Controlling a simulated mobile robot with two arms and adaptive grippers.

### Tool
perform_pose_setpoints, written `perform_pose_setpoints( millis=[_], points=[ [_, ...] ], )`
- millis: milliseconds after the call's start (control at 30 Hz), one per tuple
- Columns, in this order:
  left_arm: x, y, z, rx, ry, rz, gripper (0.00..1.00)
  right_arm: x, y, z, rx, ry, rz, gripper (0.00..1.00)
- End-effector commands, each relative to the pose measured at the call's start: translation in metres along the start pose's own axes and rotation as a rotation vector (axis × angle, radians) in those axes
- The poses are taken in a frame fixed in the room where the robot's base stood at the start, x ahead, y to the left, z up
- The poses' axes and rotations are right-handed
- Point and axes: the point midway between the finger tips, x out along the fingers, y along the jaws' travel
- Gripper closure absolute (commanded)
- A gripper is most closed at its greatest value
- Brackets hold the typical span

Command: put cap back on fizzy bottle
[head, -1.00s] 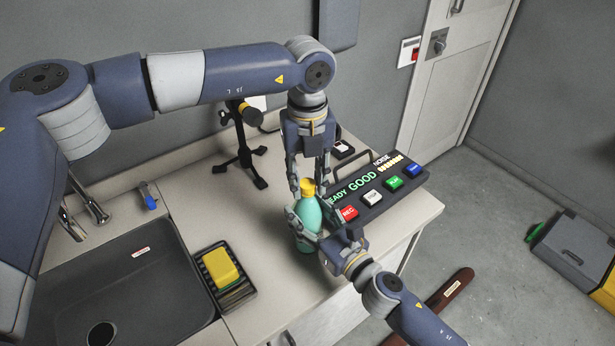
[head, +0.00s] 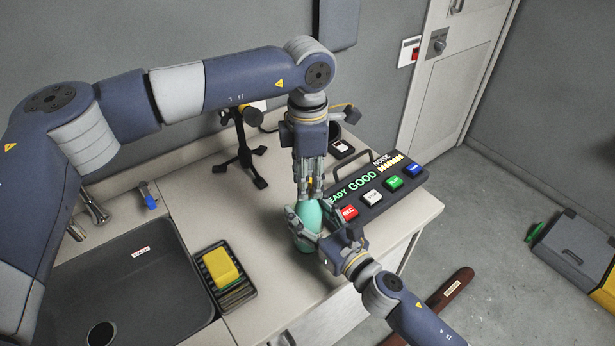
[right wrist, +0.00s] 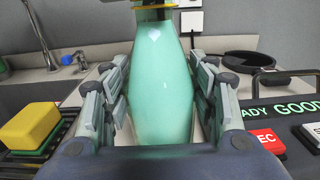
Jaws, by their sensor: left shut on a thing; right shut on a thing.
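The teal bottle (head: 308,214) stands upright near the counter's front edge. My right gripper (head: 307,229) is shut on the bottle's body from the front right. In the right wrist view the bottle (right wrist: 160,85) fills the space between the fingers. My left gripper (head: 309,190) points straight down over the bottle's top and is shut on the yellow cap (head: 309,183). The fingers hide most of the cap. A yellow rim shows at the bottle's neck at the top of the right wrist view (right wrist: 155,8). I cannot tell how tightly the cap sits.
A button panel (head: 375,193) lies right of the bottle, close to my grippers. A black stand (head: 243,155) is behind. A yellow sponge (head: 220,267) lies in a dark tray left of the bottle, beside the sink (head: 125,285). The counter between sponge and bottle is clear.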

Motion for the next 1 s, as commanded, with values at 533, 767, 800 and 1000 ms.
perform_pose_setpoints(
  millis=[533,767,800,1000],
  points=[
    [0.0002,0.0011,-0.0005,0.650,0.001,0.003,0.98,-0.0002,0.0004,-0.0003,-0.001,0.000,0.001,1.00],
    [0.0002,0.0008,-0.0003,0.648,0.001,0.002,0.46,-0.0002,0.0003,-0.0003,0.000,0.000,0.001,1.00],
    [0.0002,0.0007,-0.0003,0.648,0.001,0.002,0.46,-0.0002,0.0003,-0.0003,0.000,0.001,0.001,1.00],
    [-0.0006,0.0005,-0.0001,0.648,0.000,0.002,0.46,-0.0002,0.0002,-0.0003,0.000,0.001,0.001,1.00]
  ],
)
